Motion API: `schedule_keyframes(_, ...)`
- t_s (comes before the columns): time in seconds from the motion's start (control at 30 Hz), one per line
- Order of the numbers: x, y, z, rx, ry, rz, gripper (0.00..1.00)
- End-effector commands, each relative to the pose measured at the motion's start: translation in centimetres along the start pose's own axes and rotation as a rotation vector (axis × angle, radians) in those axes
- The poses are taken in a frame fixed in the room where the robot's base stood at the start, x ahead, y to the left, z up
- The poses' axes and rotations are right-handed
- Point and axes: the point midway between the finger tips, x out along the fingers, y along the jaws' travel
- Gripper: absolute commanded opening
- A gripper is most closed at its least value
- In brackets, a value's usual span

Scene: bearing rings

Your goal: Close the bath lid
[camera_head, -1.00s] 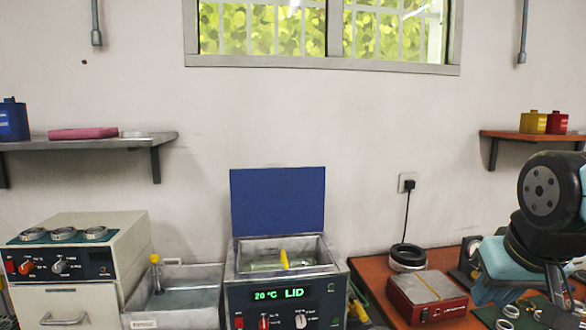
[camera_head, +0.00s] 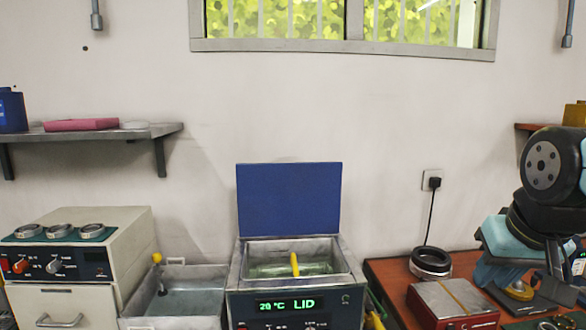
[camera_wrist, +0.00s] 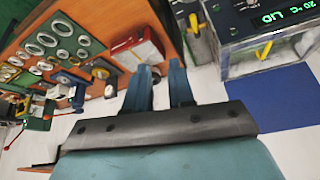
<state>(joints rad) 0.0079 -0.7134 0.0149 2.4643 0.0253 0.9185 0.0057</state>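The bath (camera_head: 296,290) stands at the lower middle of the head view, with a green display reading 20 °C LID. Its blue lid (camera_head: 289,199) stands upright at the back edge, fully open. A yellow-handled item (camera_head: 294,263) sticks up from the liquid inside. In the wrist view the lid (camera_wrist: 268,104) and the bath front (camera_wrist: 262,47) show at the right. My gripper (camera_wrist: 162,72) shows in the wrist view with its two dark fingers apart and nothing between them. It is clear of the lid. In the head view my arm is at the right edge.
A tray of liquid (camera_head: 190,296) and a control cabinet with rings (camera_head: 75,255) stand left of the bath. The orange bench (camera_head: 385,272) on the right holds a red box (camera_head: 452,303) and a dark ring (camera_head: 431,262). A shelf (camera_head: 100,135) hangs at left.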

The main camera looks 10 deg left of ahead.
Motion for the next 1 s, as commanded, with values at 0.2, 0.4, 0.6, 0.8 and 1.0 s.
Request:
schedule_keyframes(0.2,-0.1,-2.3,-5.7,0.044,-0.082,-0.057,0.23)
schedule_keyframes(0.4,0.7,-5.9,-11.5,0.091,-0.173,-0.137,0.23)
schedule_keyframes(0.6,2.1,-9.6,-17.1,0.135,-0.268,-0.236,0.23)
schedule_keyframes(0.8,4.1,-13.2,-22.4,0.179,-0.369,-0.355,0.23)
schedule_keyframes(1.0,6.2,-16.4,-27.4,0.223,-0.472,-0.491,0.23)
